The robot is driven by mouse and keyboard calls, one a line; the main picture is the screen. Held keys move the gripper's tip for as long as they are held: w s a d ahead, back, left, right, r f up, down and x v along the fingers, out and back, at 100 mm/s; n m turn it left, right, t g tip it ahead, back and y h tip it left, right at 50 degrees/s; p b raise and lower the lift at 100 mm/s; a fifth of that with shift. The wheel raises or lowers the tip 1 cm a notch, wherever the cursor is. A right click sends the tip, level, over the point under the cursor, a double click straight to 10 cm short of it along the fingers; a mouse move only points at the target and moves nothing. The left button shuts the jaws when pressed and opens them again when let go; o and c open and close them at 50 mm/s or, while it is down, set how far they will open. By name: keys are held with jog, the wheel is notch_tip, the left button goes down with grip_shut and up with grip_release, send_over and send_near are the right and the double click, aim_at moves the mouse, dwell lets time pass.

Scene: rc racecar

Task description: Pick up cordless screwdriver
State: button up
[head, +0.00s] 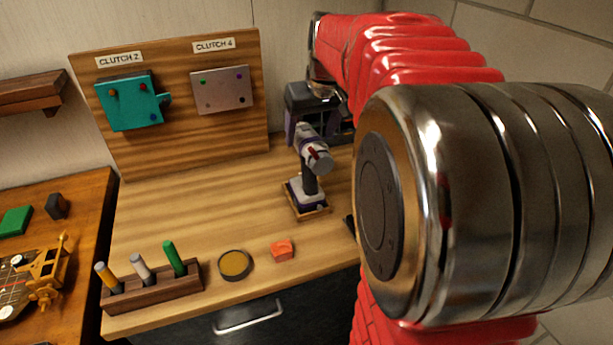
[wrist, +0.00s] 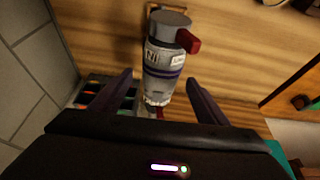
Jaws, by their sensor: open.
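The cordless screwdriver (head: 314,158) stands upright in a small wooden holder (head: 322,211) on the workbench in the head view. It has a grey and white body, a dark handle and a red part near its grey end. My gripper (head: 312,112) is open just behind its upper body in that view. In the wrist view, the screwdriver (wrist: 163,68) lies between the two spread dark fingers of my gripper (wrist: 159,78), with a gap on each side. Its handle and base are mostly hidden there.
A pegboard with a teal clutch (head: 130,103) and a grey clutch (head: 221,90) stands behind. In front are a wooden rack (head: 152,288) with several pens, a round tin (head: 235,265) and an orange block (head: 283,250). My red arm covers the right side.

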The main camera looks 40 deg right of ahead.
jog(key=x, duration=0.4)
jog(key=shift+w+f, duration=0.1)
jog(key=shift+f, duration=0.05)
jog(key=shift+f, duration=0.25)
dwell(0.9)
jog(key=shift+c, duration=0.2)
jog(key=c, duration=1.5)
jog(key=shift+r, duration=0.1)
jog(key=shift+c, duration=0.2)
jog(key=shift+r, duration=0.1)
jog(key=shift+r, duration=5.25)
